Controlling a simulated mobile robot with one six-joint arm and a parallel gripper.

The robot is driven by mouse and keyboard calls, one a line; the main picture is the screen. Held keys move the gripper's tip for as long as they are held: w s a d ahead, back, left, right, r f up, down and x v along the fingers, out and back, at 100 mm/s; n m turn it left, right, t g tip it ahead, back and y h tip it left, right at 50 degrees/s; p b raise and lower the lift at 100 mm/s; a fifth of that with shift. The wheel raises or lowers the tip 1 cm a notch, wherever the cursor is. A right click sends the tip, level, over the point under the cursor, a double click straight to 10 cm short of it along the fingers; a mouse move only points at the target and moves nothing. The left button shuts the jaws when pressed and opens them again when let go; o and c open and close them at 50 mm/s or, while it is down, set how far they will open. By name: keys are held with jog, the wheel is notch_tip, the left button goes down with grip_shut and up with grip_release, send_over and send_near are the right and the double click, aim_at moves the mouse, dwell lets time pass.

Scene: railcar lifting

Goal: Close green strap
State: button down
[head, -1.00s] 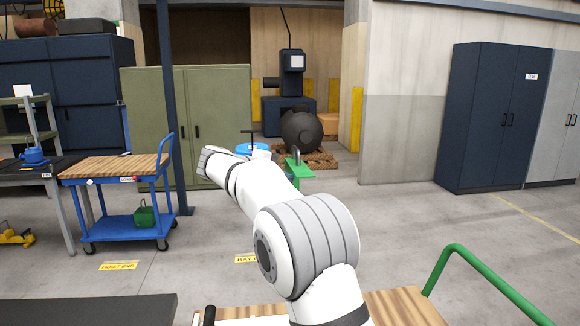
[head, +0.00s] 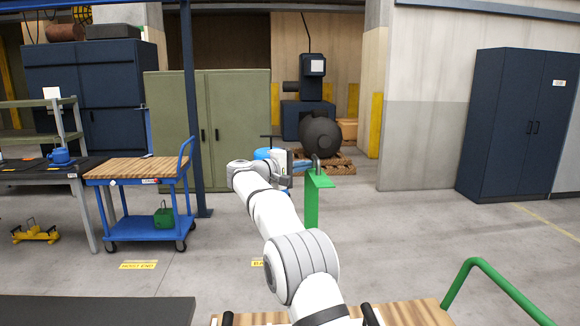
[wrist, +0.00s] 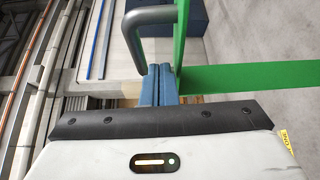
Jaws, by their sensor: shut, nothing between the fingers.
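A green piece (head: 314,192) with a flat top and an upright leg stands ahead of my arm in the head view. I cannot tell whether it is the strap itself or a stand that carries it. A grey bent rod (wrist: 151,16) rises beside its green bars (wrist: 245,78) in the wrist view. My gripper (head: 302,168) is at the left of the green piece's top. Its blue fingers (wrist: 159,84) are pressed together and empty, close by the rod's lower end and the green bar. I cannot tell whether they touch either.
A blue cart (head: 143,226) with a wooden top stands at the left. A green cabinet (head: 235,125) and a dark round tank (head: 321,134) are behind. A green rail (head: 500,280) borders the front right. Open floor (head: 420,240) lies right of the green piece.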

jog(key=shift+s+d+r+b, duration=0.1)
jog(key=shift+s+d+b, duration=0.15)
jog(key=shift+s, duration=0.7)
jog(key=shift+s+d+r+b, duration=0.1)
jog(key=shift+s+d+b, duration=0.15)
jog(key=shift+s, duration=0.7)
